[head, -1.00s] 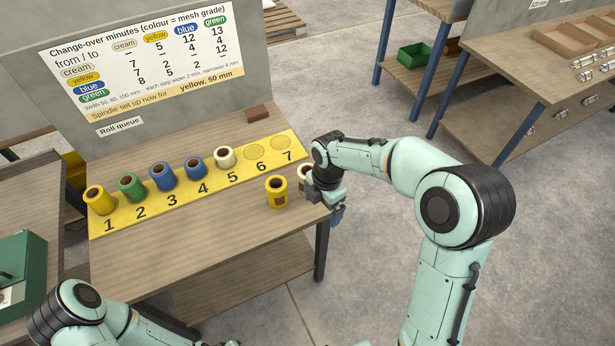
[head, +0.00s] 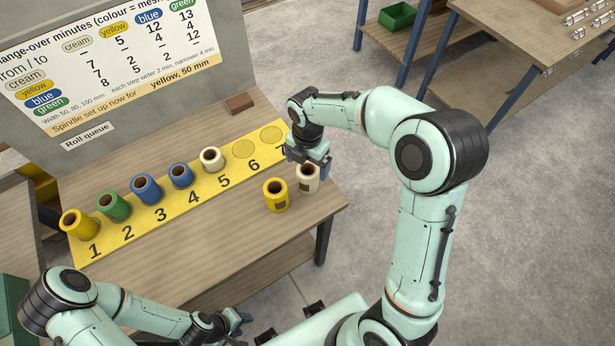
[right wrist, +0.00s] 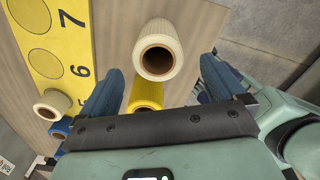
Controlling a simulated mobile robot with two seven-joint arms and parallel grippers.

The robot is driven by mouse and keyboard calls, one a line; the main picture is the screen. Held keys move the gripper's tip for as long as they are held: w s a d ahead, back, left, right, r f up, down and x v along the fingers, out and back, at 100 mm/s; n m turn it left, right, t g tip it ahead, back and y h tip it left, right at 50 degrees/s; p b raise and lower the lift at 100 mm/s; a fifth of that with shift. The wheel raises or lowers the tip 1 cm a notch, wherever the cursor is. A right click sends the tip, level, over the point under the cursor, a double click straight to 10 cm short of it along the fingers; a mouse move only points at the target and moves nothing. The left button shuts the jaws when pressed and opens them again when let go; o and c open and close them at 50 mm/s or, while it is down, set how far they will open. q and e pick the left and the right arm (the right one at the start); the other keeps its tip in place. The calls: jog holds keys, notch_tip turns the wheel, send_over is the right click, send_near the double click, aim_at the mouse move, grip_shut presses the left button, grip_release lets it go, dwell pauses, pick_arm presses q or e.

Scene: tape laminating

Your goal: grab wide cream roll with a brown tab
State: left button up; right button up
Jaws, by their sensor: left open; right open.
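A cream roll (head: 308,179) with a brown tab stands upright near the table's right edge, beside a yellow roll (head: 275,196). My right gripper (head: 308,154) is open and empty just behind and above the cream roll in the head view. In the right wrist view the cream roll (right wrist: 160,52) shows between and ahead of the spread fingers (right wrist: 160,78), apart from them. Another cream roll (head: 212,160) stands at spot 5 of the yellow strip; I see no tab on it. My left gripper (head: 240,319) is open and empty at the bottom, in front of the table.
The yellow strip (head: 110,238) holds yellow, green, two blue and cream rolls on spots 1 to 5; spots 6 and 7 are bare. A brown block (head: 239,103) lies behind it. The board (head: 110,70) stands at the back. The table front (head: 190,255) is clear.

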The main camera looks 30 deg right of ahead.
jog(key=shift+w+f, duration=0.25)
jog(key=shift+f, duration=3.4)
jog(key=shift+s, duration=0.1)
jog(key=c, duration=1.2)
